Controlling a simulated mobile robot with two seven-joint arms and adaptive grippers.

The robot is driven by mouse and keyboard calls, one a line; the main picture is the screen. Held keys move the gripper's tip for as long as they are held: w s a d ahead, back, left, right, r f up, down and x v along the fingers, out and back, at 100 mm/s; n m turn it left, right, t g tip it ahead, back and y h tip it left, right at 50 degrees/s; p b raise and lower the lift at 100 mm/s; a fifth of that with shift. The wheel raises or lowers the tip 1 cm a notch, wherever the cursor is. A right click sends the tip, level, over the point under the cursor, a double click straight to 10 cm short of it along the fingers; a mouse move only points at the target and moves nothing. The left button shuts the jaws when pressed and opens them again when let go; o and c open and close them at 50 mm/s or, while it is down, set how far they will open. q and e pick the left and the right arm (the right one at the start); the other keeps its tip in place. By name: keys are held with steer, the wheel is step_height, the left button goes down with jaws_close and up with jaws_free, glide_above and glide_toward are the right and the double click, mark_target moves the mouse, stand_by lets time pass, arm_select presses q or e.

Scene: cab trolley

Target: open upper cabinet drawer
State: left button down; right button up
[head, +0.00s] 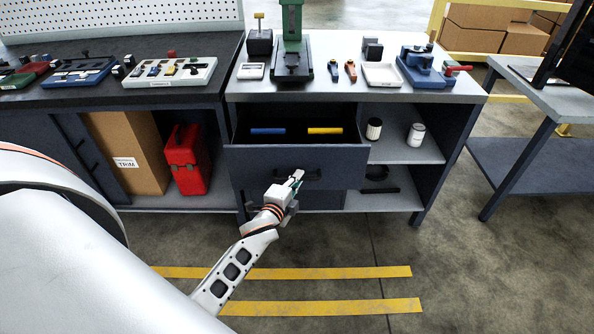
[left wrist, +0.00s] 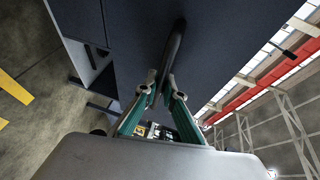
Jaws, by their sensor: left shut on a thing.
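The upper cabinet drawer (head: 255,163) is pulled out from under the worktop, and its dark inside shows. A blue item (head: 268,131) and a yellow item (head: 325,130) lie in it. My left gripper (head: 297,178) is at the front of this drawer, at its dark bar handle (head: 313,176). In the left wrist view, the green-sided fingers (left wrist: 160,92) are shut on the drawer handle (left wrist: 176,45), which runs up between the fingertips. My right gripper is not in view.
A lower drawer front (head: 320,200) shows below. A red case (head: 187,160) and a cardboard box (head: 125,150) stand left. The floor in front is clear, with yellow stripes (head: 320,307).

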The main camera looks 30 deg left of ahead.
arm_select(q)
steer(key=shift+s+d, duration=0.55)
steer(key=shift+s, duration=0.3)
steer(key=shift+s+d, duration=0.55)
steer(key=shift+s, duration=0.3)
steer(key=c, duration=2.4)
jaws_free()
steer(key=v, duration=1.2)
steer(key=shift+a, duration=0.1)
steer(key=s+d+f+n+g+h, duration=0.1)
steer(key=s+d+f+n, duration=0.2)
steer(key=s+d+f, duration=0.1)
steer(key=s+d+f+n+g+h, duration=0.2)
steer(key=s+d+f+n, duration=0.2)
steer(key=s, duration=0.1)
steer(key=s+d+f+n+g+h, duration=0.2)
steer(key=s+d+f+n, duration=0.2)
steer(key=s, duration=0.1)
steer(key=shift+s+f, duration=0.15)
steer(key=shift+f, duration=0.2)
